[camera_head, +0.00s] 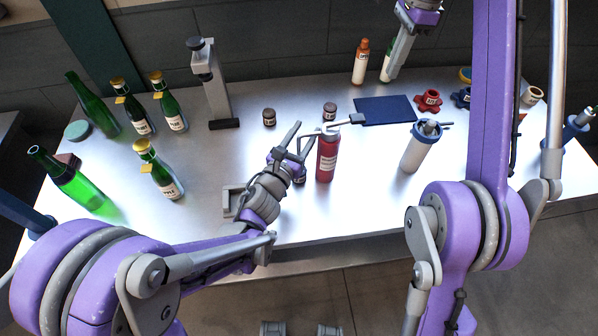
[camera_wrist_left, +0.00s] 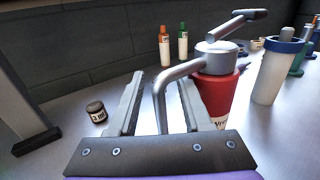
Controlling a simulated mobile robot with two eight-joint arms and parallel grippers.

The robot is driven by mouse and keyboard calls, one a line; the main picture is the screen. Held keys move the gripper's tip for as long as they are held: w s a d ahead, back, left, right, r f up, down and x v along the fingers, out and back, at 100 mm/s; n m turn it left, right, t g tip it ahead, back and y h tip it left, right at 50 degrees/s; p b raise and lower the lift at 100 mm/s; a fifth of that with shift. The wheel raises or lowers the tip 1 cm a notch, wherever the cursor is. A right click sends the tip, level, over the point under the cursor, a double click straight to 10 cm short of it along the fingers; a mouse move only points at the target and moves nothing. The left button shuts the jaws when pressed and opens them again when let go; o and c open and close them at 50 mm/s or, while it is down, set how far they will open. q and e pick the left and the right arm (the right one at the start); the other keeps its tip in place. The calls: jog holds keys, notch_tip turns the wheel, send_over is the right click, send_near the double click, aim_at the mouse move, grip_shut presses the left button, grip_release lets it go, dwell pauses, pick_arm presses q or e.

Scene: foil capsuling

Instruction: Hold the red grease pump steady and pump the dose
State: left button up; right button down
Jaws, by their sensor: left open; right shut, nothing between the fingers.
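The red grease pump (camera_head: 327,158) stands upright near the middle of the table, with a grey cap, a bent spout and a lever handle (camera_head: 345,121) pointing right. My left gripper (camera_head: 302,137) is open just left of the pump. In the left wrist view the red body (camera_wrist_left: 218,98) lies beyond the right finger, and the grey spout (camera_wrist_left: 163,95) curves down between the two open fingers in the picture; I cannot tell whether they touch it. My right gripper (camera_head: 393,70) is shut and empty, high at the back, away from the pump.
A white pump with a blue collar (camera_head: 420,147) stands right of the red one. A dark blue mat (camera_head: 384,110) lies behind. Small jars (camera_head: 269,117), a grey press (camera_head: 211,85) and several green bottles (camera_head: 82,187) are to the left. An orange-capped bottle (camera_head: 360,62) stands at the back.

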pick_arm(q)
jog(key=v, duration=1.2)
jog(key=a+f+n+g+y, duration=0.3)
jog(key=a+n+y, duration=0.7)
jog(key=n, duration=1.2)
jog(key=s+f+n+g+h, duration=0.1)
jog(key=s+n+g, duration=0.1)
jog(key=s+n, duration=0.2)
jog(key=s+f+n+g+h, duration=0.1)
jog(key=s+f+n+g, duration=0.1)
jog(key=s+n, duration=0.3)
jog(key=s+f+n+g+h, duration=0.1)
jog(key=s+n+g, duration=0.3)
jog(key=n, duration=0.5)
jog(key=shift+s+a+f, duration=0.3)
jog(key=shift+s+f, duration=0.05)
jog(key=shift+f, duration=0.05)
pick_arm(e)
jog(key=s+d+f+n+t, duration=0.1)
jog(key=s+f+n+t, duration=0.1)
jog(key=s+f+n, duration=0.5)
jog(key=s+d+f+n+t+h, duration=0.1)
jog(key=s+f+n, duration=0.7)
jog(key=s+f, duration=1)
notch_tip(320, 180, down, 3)
jog(key=d+t, duration=0.1)
jog(key=t, duration=0.1)
jog(key=shift+s+f+n+t, duration=0.15)
jog(key=shift+s+n+t, duration=0.15)
jog(key=shift+s, duration=0.1)
